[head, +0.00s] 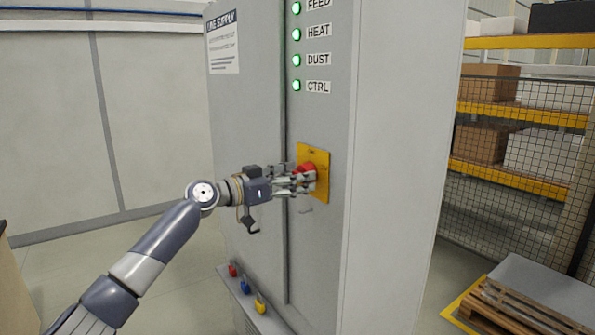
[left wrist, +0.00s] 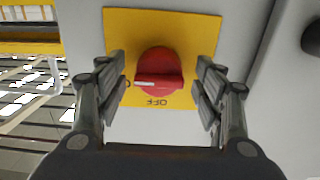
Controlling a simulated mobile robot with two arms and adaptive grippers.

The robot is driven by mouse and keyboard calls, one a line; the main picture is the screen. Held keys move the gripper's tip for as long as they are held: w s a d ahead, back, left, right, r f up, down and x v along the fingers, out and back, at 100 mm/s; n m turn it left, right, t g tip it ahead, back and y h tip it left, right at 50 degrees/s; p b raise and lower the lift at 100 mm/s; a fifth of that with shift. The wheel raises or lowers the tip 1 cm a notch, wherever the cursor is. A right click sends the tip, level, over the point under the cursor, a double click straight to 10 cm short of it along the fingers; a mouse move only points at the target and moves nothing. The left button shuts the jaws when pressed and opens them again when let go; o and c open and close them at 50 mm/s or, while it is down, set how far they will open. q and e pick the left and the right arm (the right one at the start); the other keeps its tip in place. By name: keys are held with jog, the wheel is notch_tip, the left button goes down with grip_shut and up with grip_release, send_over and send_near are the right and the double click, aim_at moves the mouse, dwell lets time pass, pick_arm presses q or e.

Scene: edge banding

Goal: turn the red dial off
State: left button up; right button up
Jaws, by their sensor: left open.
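The red dial (head: 306,170) sits on a yellow plate (head: 322,185) on the front of the grey cabinet. In the left wrist view the round red dial (left wrist: 160,72) shows a raised grip bar with a white pointer mark toward the left of the picture. The yellow plate (left wrist: 195,35) bears the word OFF, upside down, below the dial. My left gripper (head: 308,181) is at the plate. Its fingers (left wrist: 163,88) are open, one on each side of the dial, with gaps showing between them and it. My right gripper is not in view.
Green lamps (head: 296,60) labelled FEED, HEAT, DUST and CTRL are lit above the plate. A ledge (head: 245,300) with several coloured padlocks (head: 260,304) is low on the cabinet. Mesh-fronted racking (head: 510,170) and a pallet (head: 525,305) stand to the right.

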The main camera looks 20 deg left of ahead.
pick_arm(q)
jog(key=shift+w+d, duration=0.2)
jog(key=shift+d, duration=0.05)
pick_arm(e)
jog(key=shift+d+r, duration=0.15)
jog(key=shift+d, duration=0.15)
pick_arm(q)
jog(key=c, duration=1)
jog(key=shift+c, duration=0.2)
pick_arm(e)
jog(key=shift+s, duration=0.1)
pick_arm(q)
jog(key=shift+n, duration=0.4)
jog(key=shift+s+r+n+p, duration=0.1)
jog(key=shift+n+p, duration=1.65)
jog(key=shift+n, duration=2.5)
jog(key=shift+r+n+p, duration=0.1)
jog(key=shift+n+p, duration=1.65)
jog(key=shift+n, duration=2.5)
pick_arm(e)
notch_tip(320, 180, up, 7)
